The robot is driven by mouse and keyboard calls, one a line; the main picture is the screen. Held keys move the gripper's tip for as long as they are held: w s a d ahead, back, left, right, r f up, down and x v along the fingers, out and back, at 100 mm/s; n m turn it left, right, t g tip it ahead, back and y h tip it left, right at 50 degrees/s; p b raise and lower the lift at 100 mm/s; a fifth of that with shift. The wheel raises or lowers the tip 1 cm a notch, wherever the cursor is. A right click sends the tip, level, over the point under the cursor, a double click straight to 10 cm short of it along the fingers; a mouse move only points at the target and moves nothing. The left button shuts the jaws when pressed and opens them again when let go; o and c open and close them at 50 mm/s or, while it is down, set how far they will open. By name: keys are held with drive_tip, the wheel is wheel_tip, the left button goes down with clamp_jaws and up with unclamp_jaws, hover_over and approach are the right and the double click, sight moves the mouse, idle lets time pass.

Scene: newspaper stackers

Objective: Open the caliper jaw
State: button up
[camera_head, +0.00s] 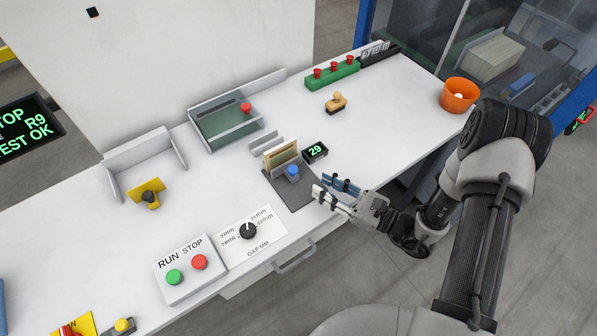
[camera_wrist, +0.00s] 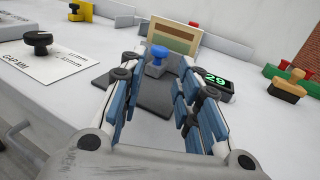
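The caliper is a dark grey plate (camera_head: 296,193) near the table's front edge, with a blue knob (camera_head: 292,172) on it. A stack of tan and cream sheets (camera_head: 281,158) stands upright behind the knob. A small display (camera_head: 315,152) beside it reads 29 in green. In the wrist view the blue knob (camera_wrist: 157,57) lies ahead, between the lines of my fingers, with the tan stack (camera_wrist: 173,40) behind it. My gripper (camera_head: 328,186) is open and empty, in front of and to the right of the knob, apart from it. I cannot tell the jaw gap exactly.
A GAP MM dial (camera_head: 248,231) and a RUN STOP box (camera_head: 187,268) stand to the left. A wooden-handled stamp (camera_head: 336,102), a green block with red knobs (camera_head: 332,73) and an orange bowl (camera_head: 459,95) stand farther right. The table between is clear.

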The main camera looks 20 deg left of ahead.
sight(297, 171)
drive_tip(key=b+x, duration=0.1)
drive_tip(key=x, duration=0.8)
drive_tip(key=shift+c, duration=0.2)
clamp_jaws()
